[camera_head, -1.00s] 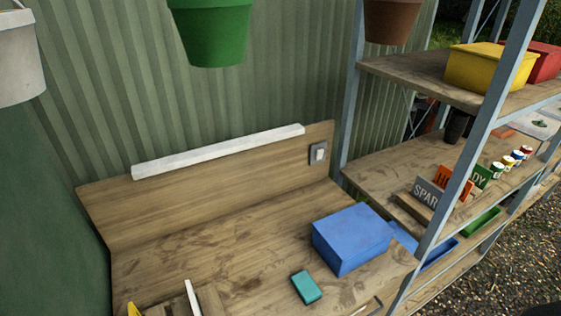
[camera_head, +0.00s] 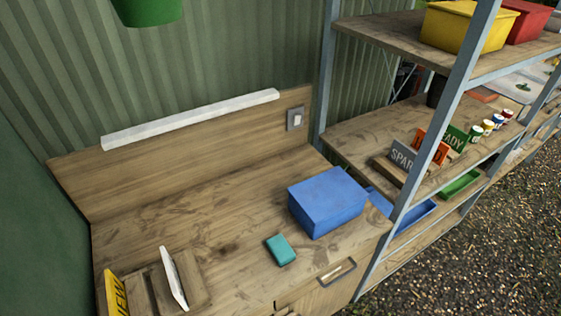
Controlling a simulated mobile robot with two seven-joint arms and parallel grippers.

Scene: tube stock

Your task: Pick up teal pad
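The teal pad (camera_head: 281,250) is a small rounded block lying flat on the wooden workbench (camera_head: 225,270). It is just left of and in front of a blue box (camera_head: 327,202), with a narrow strip of bench between them. The pad is fully visible and nothing touches it from above. Neither of my grippers shows in the head view.
A wooden holder (camera_head: 192,294) with a white panel (camera_head: 174,278) and a yellow sign (camera_head: 116,293) stands at the bench's front left. A shelf post (camera_head: 433,135) rises right of the bench. The bench middle is clear. A drawer handle (camera_head: 338,272) is at the front.

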